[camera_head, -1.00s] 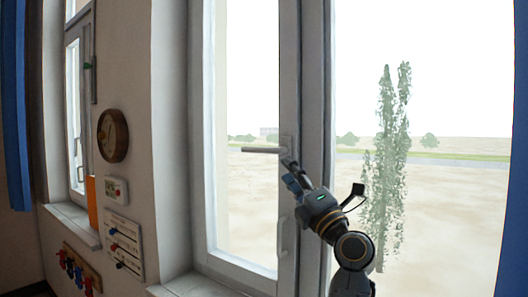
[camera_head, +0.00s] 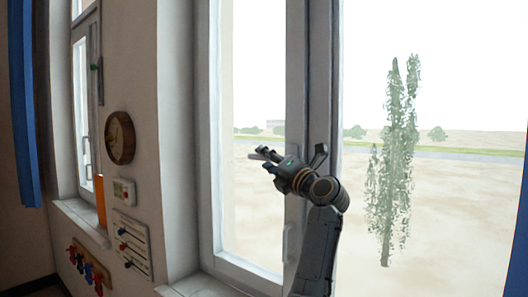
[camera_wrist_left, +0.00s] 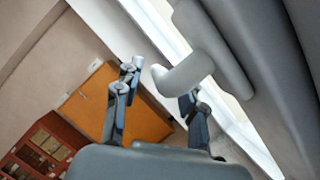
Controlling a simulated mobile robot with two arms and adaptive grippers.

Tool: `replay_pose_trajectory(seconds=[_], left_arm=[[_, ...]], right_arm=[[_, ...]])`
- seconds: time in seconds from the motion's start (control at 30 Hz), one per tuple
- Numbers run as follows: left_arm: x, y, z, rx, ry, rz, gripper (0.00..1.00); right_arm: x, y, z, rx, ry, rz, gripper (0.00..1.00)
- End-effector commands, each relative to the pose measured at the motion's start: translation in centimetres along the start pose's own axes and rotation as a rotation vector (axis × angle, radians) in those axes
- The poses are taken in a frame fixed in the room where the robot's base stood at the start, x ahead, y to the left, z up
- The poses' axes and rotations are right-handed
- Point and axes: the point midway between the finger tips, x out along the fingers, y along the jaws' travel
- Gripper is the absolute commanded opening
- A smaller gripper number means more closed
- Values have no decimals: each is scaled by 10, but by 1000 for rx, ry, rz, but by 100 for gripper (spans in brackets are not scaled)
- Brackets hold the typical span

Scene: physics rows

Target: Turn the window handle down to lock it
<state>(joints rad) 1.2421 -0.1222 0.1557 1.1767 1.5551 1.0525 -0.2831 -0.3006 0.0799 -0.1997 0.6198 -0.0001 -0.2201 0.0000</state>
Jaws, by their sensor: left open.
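The window handle shows in the left wrist view as a grey bent lever (camera_wrist_left: 188,70) on the grey window frame. My left gripper (camera_head: 261,154) is in front of the frame at handle height in the head view, covering most of the handle. In the wrist view my left gripper (camera_wrist_left: 158,84) is open, with one finger on each side of the lever's end. I cannot tell whether either finger touches it. The lever's exact angle is hidden in the head view. My right gripper is not in view.
A second, lower pull (camera_head: 286,242) is on the same frame. The windowsill (camera_head: 190,287) is clear where seen.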

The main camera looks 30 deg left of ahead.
Motion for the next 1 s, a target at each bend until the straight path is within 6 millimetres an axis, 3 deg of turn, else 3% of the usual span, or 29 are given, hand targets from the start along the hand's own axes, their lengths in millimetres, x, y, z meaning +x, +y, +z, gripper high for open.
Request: replay_pose_trajectory(seconds=[0.17, 0.47, 0.5, 0.7, 1.0], left_arm=[[16, 1, 0, 1, 0, 1, 40], [18, 0, 0, 0, -1, 0, 40], [18, 0, 0, 0, -1, 0, 38], [18, 0, 0, 0, -1, 0, 0], [19, 0, 0, -1, 1, -2, 0]], right_arm=[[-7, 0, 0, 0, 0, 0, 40], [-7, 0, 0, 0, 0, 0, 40], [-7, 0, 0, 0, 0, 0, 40], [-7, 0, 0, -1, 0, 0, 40], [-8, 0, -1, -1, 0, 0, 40]])
